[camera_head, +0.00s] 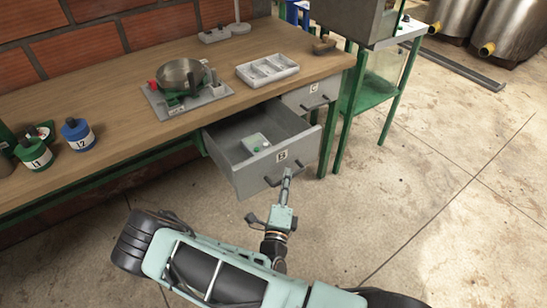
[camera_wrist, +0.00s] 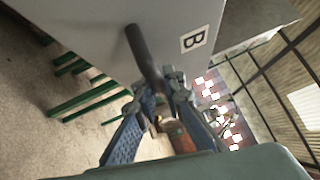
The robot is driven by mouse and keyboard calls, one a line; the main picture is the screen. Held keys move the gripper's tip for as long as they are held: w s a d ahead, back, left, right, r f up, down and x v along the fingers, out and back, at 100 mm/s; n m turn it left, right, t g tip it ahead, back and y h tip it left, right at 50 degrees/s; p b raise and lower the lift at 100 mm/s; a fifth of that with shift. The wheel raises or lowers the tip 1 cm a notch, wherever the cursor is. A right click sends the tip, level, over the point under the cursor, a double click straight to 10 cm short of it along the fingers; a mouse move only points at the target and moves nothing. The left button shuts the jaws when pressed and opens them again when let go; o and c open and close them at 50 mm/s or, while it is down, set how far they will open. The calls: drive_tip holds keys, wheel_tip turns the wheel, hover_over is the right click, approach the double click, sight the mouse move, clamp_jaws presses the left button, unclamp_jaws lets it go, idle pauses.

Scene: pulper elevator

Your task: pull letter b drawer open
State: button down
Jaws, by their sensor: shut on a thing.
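The grey letter B drawer (camera_head: 248,172) stands pulled out from under the wooden bench, its inside showing. Its front, with the B label, fills the top of the wrist view (camera_wrist: 110,45). A dark bar handle (camera_wrist: 143,50) sticks out from this front. My gripper (camera_head: 286,175) is at the right part of the handle in the head view. In the wrist view my gripper (camera_wrist: 164,92) is shut on one end of the handle. A small pale green and white item (camera_head: 256,142) lies inside the drawer.
Drawer C (camera_head: 312,92) is to the right under the bench (camera_head: 110,85). On top are a metal bowl (camera_head: 180,75), a white tray (camera_head: 267,69) and two jars, green (camera_head: 33,153) and blue (camera_head: 78,134). A green-framed stand (camera_head: 370,92) is at the right. The floor in front is clear.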

drive_tip(key=shift+s+d+p, duration=0.15)
drive_tip(key=shift+s+d, duration=0.4)
drive_tip(key=shift+s, duration=0.25)
drive_tip(key=shift+s+d+p, duration=0.2)
drive_tip(key=shift+s+d, duration=0.3)
drive_tip(key=shift+s, duration=0.3)
drive_tip(key=shift+s+d+p, duration=0.15)
drive_tip(key=shift+s+d, duration=0.4)
drive_tip(key=shift+s, duration=0.25)
drive_tip(key=c, duration=2)
unclamp_jaws()
